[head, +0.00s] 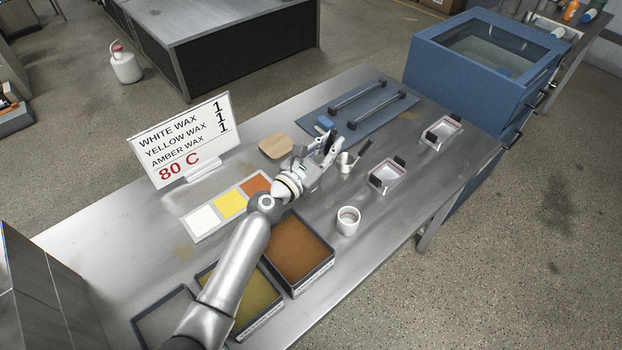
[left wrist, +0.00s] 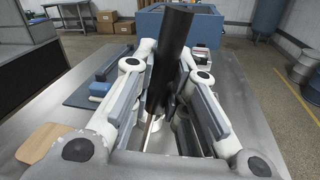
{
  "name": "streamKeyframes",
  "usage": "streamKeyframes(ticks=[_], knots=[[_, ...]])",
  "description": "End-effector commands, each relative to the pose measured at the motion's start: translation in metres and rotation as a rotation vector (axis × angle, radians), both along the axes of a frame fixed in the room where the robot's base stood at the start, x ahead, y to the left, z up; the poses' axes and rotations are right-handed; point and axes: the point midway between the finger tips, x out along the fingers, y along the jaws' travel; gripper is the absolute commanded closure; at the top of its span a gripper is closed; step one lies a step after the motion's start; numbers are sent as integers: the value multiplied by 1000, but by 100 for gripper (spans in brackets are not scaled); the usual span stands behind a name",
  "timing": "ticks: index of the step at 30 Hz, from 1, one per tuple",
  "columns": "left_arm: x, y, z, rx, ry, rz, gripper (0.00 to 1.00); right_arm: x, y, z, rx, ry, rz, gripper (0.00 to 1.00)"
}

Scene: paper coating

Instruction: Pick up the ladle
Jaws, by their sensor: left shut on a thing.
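The ladle has a black handle (left wrist: 171,60) and a thin metal shaft in the left wrist view. Its small metal cup (head: 345,164) shows in the head view above the middle of the steel table. My left gripper (head: 328,150) reaches in over the table and is shut on the ladle's handle. In the left wrist view the handle stands tilted between the two fingers (left wrist: 172,95). The fingers partly hide the shaft and cup. I cannot tell whether the cup touches the table. My right gripper is not in view.
Two clear trays with dark grips (head: 386,178) (head: 442,133) and a white cup (head: 348,221) stand to the right. A round-edged wooden board (head: 276,146), a blue mat with bars (head: 345,108), a sign (head: 183,140) and wax bins (head: 300,252) surround the arm. A blue tank (head: 480,60) stands behind.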

Motion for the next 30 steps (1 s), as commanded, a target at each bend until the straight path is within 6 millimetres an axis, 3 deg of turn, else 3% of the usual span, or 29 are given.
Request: streamKeyframes(ticks=[11, 19, 27, 30], knots=[[0, 0, 5, 0, -2, 1, 100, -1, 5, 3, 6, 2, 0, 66], [0, 0, 36, -2, -4, 1, 100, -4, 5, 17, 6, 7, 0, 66], [1, 55, 97, 2, -8, 5, 100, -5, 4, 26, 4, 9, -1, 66], [2, 83, 102, 5, -6, 5, 100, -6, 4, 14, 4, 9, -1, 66]])
